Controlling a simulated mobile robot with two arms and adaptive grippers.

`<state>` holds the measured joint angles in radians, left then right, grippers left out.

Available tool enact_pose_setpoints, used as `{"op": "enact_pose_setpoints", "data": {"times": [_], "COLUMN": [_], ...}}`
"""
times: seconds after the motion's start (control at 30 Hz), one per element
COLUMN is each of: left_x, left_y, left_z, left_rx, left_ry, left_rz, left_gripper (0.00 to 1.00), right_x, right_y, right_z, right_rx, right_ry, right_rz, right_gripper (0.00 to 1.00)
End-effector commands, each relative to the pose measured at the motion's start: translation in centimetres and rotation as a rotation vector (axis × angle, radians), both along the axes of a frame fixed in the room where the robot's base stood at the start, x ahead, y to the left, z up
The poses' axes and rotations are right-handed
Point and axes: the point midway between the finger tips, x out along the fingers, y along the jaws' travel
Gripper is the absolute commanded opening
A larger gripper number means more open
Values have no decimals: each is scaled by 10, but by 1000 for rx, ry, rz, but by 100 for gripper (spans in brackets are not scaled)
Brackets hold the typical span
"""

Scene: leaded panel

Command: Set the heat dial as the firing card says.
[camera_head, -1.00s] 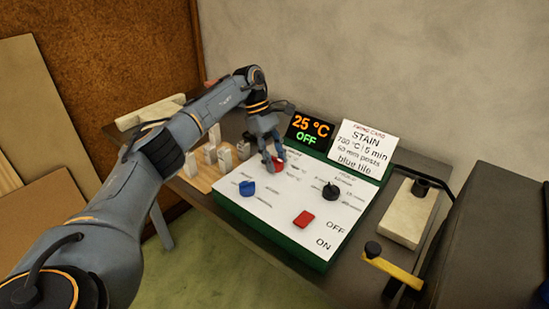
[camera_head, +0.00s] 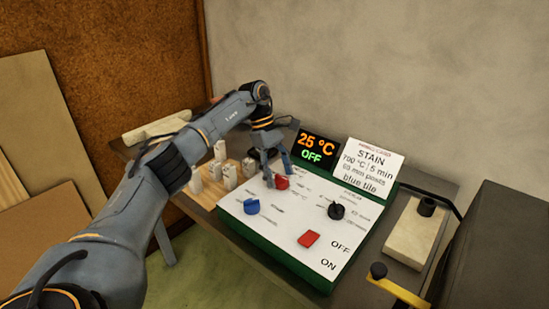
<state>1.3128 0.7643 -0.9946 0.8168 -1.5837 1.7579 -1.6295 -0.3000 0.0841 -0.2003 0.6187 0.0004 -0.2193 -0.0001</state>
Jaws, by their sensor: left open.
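The control panel (camera_head: 290,238) is a white sloped face on a green base on the bench. It carries a red knob (camera_head: 282,183) at the top left, a blue knob (camera_head: 251,206) at the left, a black knob (camera_head: 336,211) at the right and a red rocker switch (camera_head: 309,239) by OFF and ON. Which knob is the heat dial I cannot read. The display (camera_head: 315,149) shows 25 °C and OFF. The firing card (camera_head: 371,168) reads STAIN, 700 °C or similar, 5 min, blue tile. My left gripper (camera_head: 276,179) is open, pointing down at the red knob. My right gripper is out of view.
Several pale upright blocks (camera_head: 220,152) stand on a wooden board left of the panel. A pale slab (camera_head: 412,230) with a black knob lies to the right, near a yellow handle (camera_head: 402,292) and a dark box (camera_head: 497,255).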

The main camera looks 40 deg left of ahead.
Motion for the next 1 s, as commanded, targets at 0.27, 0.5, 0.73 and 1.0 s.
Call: {"op": "enact_pose_setpoints", "data": {"times": [0.27,0.5,0.73,1.0], "left_x": [3,5,4,4], "left_y": [21,37,42,42], "left_z": [55,92,103,104], "left_rx": [-1,0,0,0], "left_ry": [-6,-2,-1,0], "left_rz": [2,1,-1,-1], "left_gripper": [61,61,61,61], "right_x": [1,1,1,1], "right_y": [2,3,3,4], "right_z": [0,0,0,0], "right_rx": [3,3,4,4], "right_ry": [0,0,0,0], "right_rz": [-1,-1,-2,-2], "right_gripper": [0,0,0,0]}}
